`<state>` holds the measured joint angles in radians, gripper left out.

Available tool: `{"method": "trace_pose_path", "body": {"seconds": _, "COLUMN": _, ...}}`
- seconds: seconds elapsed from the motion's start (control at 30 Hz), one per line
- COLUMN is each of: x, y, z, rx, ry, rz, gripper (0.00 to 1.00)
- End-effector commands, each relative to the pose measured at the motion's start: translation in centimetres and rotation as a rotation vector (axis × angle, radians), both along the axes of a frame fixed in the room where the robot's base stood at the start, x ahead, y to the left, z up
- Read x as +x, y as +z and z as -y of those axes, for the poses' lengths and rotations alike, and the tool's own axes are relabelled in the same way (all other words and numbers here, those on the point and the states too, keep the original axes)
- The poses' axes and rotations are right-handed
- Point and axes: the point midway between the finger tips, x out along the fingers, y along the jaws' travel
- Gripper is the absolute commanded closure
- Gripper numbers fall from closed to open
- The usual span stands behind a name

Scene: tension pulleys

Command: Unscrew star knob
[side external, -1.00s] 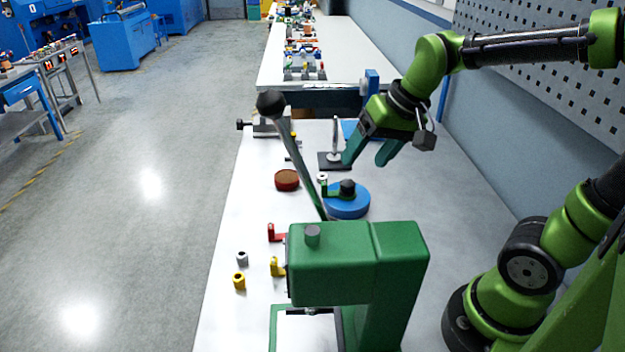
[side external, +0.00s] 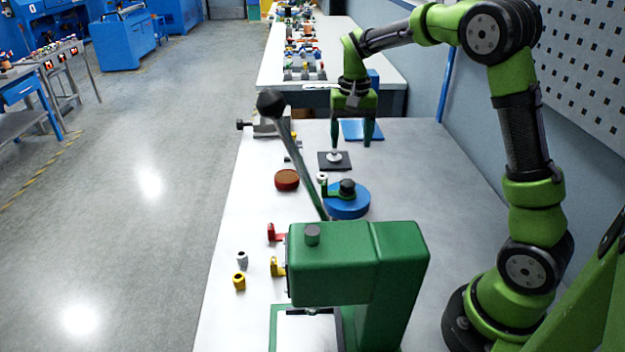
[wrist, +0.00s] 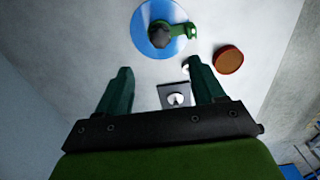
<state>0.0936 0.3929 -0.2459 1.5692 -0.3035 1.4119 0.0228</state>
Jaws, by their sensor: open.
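A black knob (side external: 347,186) sits on top of a round blue disc (side external: 347,205), with a small green arm (side external: 325,191) beside it. I take this to be the star knob; its lobes are too small to make out. In the wrist view the blue disc (wrist: 145,42) is at the top centre, beyond my fingertips, with the knob (wrist: 158,36) on it. My gripper (side external: 351,143) points down behind the disc, near a dark plate (side external: 344,164) with an upright silver pin. In the wrist view my gripper (wrist: 160,70) is open, its fingers wide apart, with nothing held.
A green press (side external: 355,255) with a long lever stands in front. A reddish-brown round part (side external: 287,180) lies left of the disc. Small red (side external: 272,232) and yellow (side external: 277,267) parts lie near the press. The table right of the disc is clear.

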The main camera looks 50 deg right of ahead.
Motion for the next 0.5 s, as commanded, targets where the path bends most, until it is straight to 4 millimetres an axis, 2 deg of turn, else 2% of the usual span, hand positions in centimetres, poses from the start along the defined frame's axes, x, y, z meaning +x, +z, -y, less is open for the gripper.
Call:
{"method": "trace_pose_path", "body": {"seconds": 0.2, "x": -0.1, "y": -4.6, "z": 0.0, "rx": 0.002, "ry": -0.002, "rz": -0.004, "gripper": 0.32}}
{"method": "trace_pose_path", "body": {"seconds": 0.5, "x": -0.1, "y": -10.0, "z": 0.0, "rx": 0.001, "ry": -0.001, "rz": -0.001, "gripper": 0.32}}
